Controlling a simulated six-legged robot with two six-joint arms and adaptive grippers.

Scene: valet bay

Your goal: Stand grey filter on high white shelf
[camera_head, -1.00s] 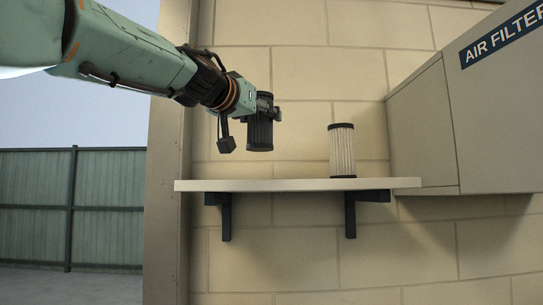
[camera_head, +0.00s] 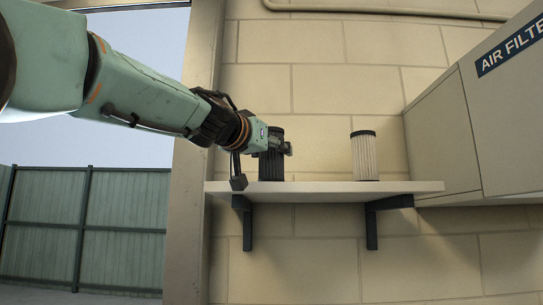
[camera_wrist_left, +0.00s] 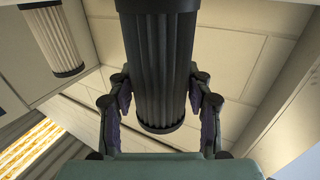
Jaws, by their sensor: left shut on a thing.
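The grey filter (camera_head: 271,163) is a dark pleated cylinder, upright at the left part of the high white shelf (camera_head: 330,188). Its bottom is at the shelf's top surface; I cannot tell for sure whether it touches. My left gripper (camera_head: 282,148) is shut around its upper part. In the left wrist view, the grey filter (camera_wrist_left: 160,75) stands between the two fingers of my left gripper (camera_wrist_left: 160,108). A white pleated filter (camera_head: 364,156) with dark end caps stands upright on the shelf to the right, and also shows in the left wrist view (camera_wrist_left: 55,38). My right gripper is out of view.
A grey cabinet (camera_head: 500,120) marked AIR FILTER hangs at the right, by the shelf's right end. Two dark brackets hold the shelf against a block wall (camera_head: 310,250). There is free shelf between the two filters. A green fence (camera_head: 125,225) is at the left.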

